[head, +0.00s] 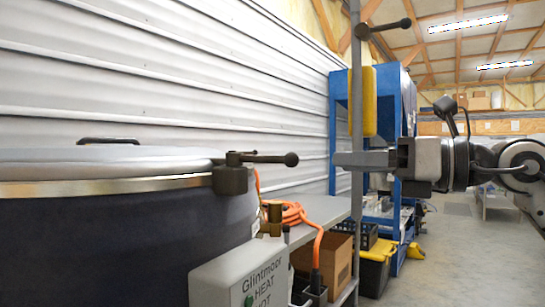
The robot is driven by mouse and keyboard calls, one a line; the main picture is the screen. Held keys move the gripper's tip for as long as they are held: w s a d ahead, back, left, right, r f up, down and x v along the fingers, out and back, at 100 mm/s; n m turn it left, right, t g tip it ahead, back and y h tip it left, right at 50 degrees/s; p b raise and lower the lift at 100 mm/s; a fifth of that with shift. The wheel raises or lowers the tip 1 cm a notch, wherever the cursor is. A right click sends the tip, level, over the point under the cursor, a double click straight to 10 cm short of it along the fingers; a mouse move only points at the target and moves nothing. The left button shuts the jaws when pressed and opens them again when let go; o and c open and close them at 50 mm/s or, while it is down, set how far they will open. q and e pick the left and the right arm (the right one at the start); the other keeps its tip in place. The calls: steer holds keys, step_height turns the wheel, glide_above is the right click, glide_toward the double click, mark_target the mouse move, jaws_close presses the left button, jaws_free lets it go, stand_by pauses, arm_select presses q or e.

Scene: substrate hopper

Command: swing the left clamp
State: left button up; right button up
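A large dark drum-like hopper (110,245) fills the lower left, with a pale lid (90,163) on top. A dark clamp (231,178) with a ball-ended lever sits at the lid's right edge, its lever pointing right. It is the only rim clamp in view; I cannot tell whether it is the left one. My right gripper (345,159) comes in from the right, pointing left, clear of the clamp by a gap. Its fingers are seen edge-on, so their opening does not show. I see nothing held. My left gripper is out of view.
A grey control box (240,272) stands below the clamp. A grey post (357,110) with a dark lever (384,29) rises near my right gripper. Behind are a bench (320,212) with an orange cable (290,213) and a blue frame (397,100). Floor at right is open.

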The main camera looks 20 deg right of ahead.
mark_target(284, 160)
steer(key=p+x, duration=0.4)
steer(key=x, duration=1)
steer(key=shift+s, duration=0.1)
jaws_close()
